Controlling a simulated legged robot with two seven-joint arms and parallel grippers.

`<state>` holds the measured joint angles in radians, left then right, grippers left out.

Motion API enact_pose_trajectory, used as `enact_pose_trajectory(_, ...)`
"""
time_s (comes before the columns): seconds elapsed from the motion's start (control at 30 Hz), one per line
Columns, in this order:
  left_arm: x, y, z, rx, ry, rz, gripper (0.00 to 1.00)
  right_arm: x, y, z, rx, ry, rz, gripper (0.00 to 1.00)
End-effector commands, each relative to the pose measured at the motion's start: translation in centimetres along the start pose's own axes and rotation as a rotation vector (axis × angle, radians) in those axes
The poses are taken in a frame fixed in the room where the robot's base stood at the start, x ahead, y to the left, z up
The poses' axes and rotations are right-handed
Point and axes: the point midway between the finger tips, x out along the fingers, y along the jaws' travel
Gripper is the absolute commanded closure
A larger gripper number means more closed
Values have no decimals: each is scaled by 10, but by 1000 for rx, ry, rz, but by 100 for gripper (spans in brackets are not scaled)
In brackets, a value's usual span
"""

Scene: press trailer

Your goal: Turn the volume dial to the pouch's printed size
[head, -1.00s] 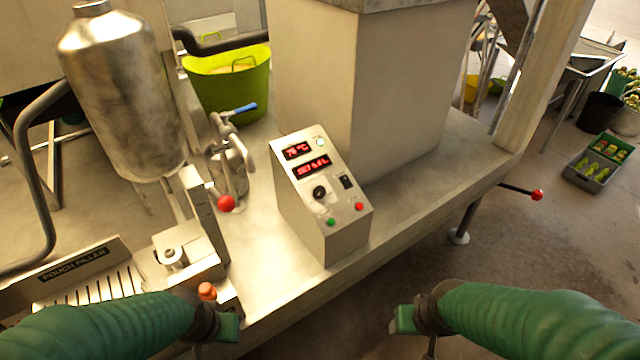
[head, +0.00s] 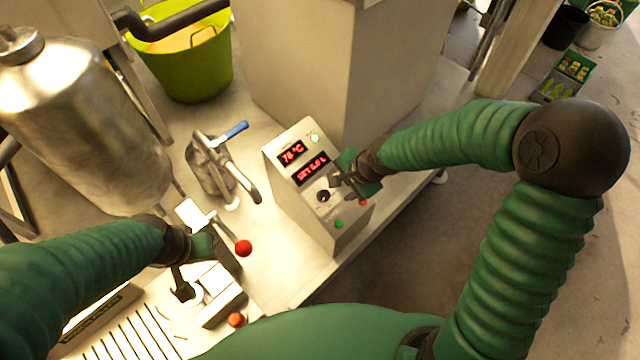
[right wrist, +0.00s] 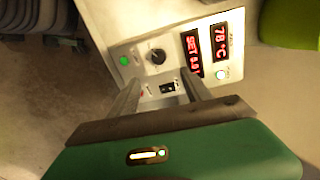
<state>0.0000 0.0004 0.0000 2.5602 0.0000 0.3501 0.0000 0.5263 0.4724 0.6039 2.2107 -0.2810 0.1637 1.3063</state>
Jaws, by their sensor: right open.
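The volume dial (head: 323,196) is a small black knob on the sloped face of the control box (head: 345,240); it also shows in the right wrist view (right wrist: 157,56). The red display above it (head: 312,169) seems to read SET 5.0 L. My right gripper (head: 343,182) is just right of the dial in the head view. In the right wrist view its fingers (right wrist: 160,80) are apart and empty, with the dial beyond their tips. My left gripper (head: 184,284) hangs over the pouch filler at lower left; its jaw opening is unclear. No pouch or printed size is visible.
A black switch (right wrist: 168,88) and a green button (right wrist: 124,61) sit close to the dial. A valve with a blue handle (head: 232,132) and a red-knobbed lever (head: 243,248) stand left of the box. A steel tank (head: 75,130) is farther left.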

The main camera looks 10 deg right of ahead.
Motion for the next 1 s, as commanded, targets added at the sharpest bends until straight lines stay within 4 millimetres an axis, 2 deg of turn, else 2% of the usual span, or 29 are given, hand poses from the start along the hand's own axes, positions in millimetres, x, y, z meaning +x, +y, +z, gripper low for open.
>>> enact_pose_trajectory(0.03,5,0,1,0,0,0,64,16,1,3,-5,-3,3,43)
enact_pose_trajectory(0.2,8,0,2,0,0,0,64,63,-3,4,-8,-4,9,43)
enact_pose_trajectory(0.4,6,0,1,0,1,0,64,113,-4,4,-8,-1,11,43)
enact_pose_trajectory(0.5,4,0,1,0,1,0,64,131,-3,3,-8,1,10,43)
enact_pose_trajectory(0.7,3,0,0,0,1,0,64,149,-2,1,-6,2,6,43)
enact_pose_trajectory(0.93,3,0,1,0,1,0,64,151,-2,0,-5,2,6,43)
enact_pose_trajectory(1.0,3,0,1,0,1,0,64,151,-3,1,-6,2,6,51)
